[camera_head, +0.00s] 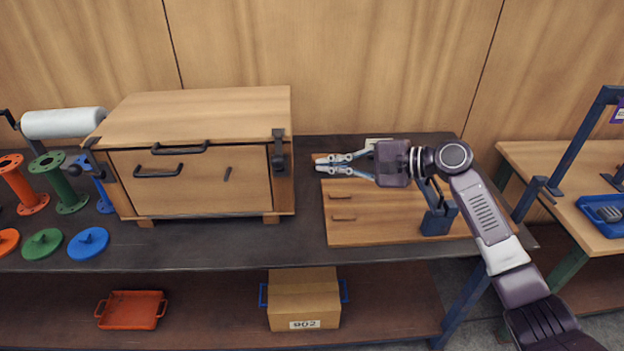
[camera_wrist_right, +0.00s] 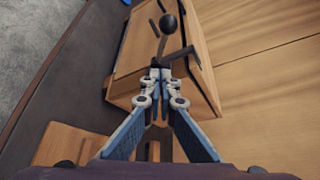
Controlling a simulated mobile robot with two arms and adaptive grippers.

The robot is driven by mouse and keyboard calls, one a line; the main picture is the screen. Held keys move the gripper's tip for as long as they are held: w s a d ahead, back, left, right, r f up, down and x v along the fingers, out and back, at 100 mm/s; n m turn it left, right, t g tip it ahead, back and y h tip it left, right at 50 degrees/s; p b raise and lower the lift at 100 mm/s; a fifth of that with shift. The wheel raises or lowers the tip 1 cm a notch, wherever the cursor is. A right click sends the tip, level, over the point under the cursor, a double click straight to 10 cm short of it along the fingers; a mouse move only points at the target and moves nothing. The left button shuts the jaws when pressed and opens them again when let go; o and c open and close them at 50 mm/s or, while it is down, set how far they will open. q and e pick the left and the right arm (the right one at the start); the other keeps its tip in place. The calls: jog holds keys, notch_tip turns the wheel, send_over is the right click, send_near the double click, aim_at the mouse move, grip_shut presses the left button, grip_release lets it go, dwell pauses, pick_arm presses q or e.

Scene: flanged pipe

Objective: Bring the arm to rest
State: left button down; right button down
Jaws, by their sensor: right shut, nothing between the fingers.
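My right arm (camera_head: 490,225) comes in from the lower right in the head view. My right gripper (camera_head: 318,163) is shut and empty. It points left above the wooden board on the bench, to the right of the wooden chest. In the right wrist view the gripper (camera_wrist_right: 161,75) also shows shut, with its fingertips together and the chest behind them. The left gripper is not in view.
The wooden chest (camera_head: 190,192) with dark handles stands on the dark bench (camera_head: 230,257). The wooden board (camera_head: 385,238) lies below my gripper. Red, green and blue flanged pipes (camera_head: 68,185) stand at the left. A cardboard box (camera_head: 303,297) sits on the lower shelf.

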jog(key=s+f+n+g+h, duration=0.2)
jog(key=s+f+n+h, duration=0.55)
jog(key=s+f, duration=1.4)
jog(key=s+d+f+n+h, duration=0.3)
jog(key=s+d, duration=0.3)
jog(key=s, duration=0.3)
jog(key=s+d+f+n+h, duration=0.2)
jog(key=s+d+n+h, duration=0.1)
jog(key=s+d, duration=0.5)
notch_tip(320, 180, down, 28)
jog(key=s+a+g+b, duration=0.1)
jog(key=s+g+b, duration=0.1)
jog(key=s, duration=0.1)
pick_arm(q)
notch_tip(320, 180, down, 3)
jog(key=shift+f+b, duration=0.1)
jog(key=shift+b, duration=0.35)
pick_arm(e)
jog(key=s+d+f+g, duration=0.1)
jog(key=s+d+f, duration=0.2)
jog(key=s+f, duration=1.4)
jog(key=shift+f, duration=0.3)
